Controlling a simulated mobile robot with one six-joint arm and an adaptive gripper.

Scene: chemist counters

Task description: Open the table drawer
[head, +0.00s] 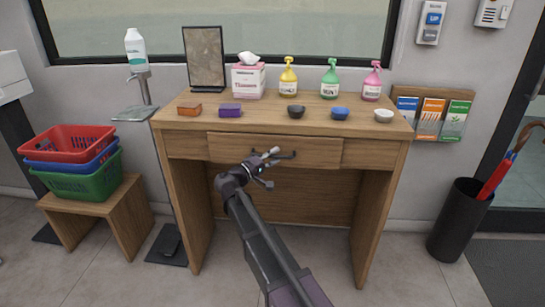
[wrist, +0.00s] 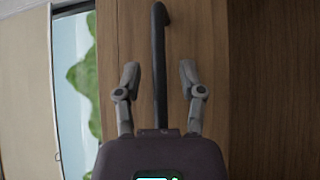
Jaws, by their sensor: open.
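The wooden table (head: 174,195) stands against the wall. Its drawer (head: 320,152) is in the middle of the front, and the drawer front looks flush with the table. A dark bar handle (head: 288,155) runs across the drawer front; my gripper partly hides it in the head view. My gripper (head: 271,168) is open in front of the handle. In the wrist view, the dark handle (wrist: 159,45) lies between the two spread fingers of my gripper (wrist: 159,73), with a gap on both sides. I cannot tell how far the fingers are from the drawer front.
On the tabletop stand a tissue box (head: 248,80), a framed panel (head: 205,60), several pump bottles (head: 330,83) and small bowls and blocks. Stacked baskets (head: 75,175) sit on a low bench (head: 110,212) at left. An umbrella bin (head: 458,220) stands at right.

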